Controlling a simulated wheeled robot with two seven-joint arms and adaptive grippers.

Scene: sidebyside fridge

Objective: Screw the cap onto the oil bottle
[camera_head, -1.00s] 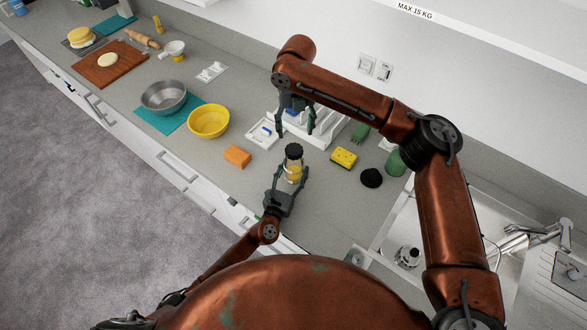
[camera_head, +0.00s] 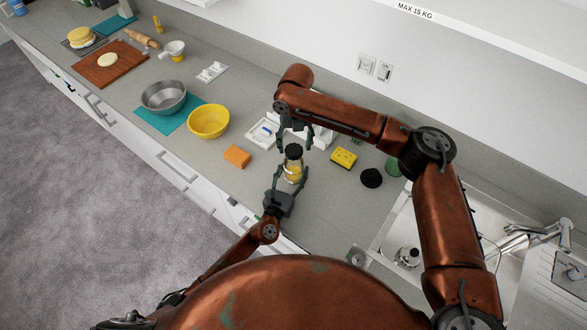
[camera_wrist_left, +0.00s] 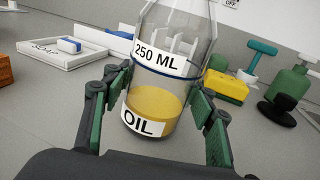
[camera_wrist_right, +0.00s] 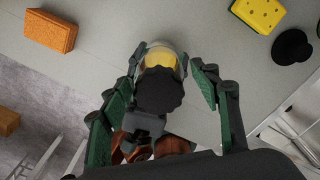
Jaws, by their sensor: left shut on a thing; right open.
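The oil bottle (camera_head: 293,174) is clear glass with yellow oil and stands upright on the counter. Its "250 ML" and "OIL" labels show in the left wrist view (camera_wrist_left: 160,62). A black cap (camera_head: 293,150) sits over the bottle's mouth; I cannot tell how tightly. My left gripper (camera_head: 291,174) is shut on the bottle's body, one finger on each side. My right gripper (camera_head: 295,144) is open, pointing down above the cap. In the right wrist view the cap (camera_wrist_right: 160,92) lies between and beyond the spread fingers.
An orange sponge (camera_head: 237,156) and yellow bowl (camera_head: 208,121) are left of the bottle. A white soap tray (camera_head: 261,134) lies behind. A yellow sponge (camera_head: 344,157), a black round thing (camera_head: 371,178) and a green bottle (camera_head: 393,165) are to the right, before the sink.

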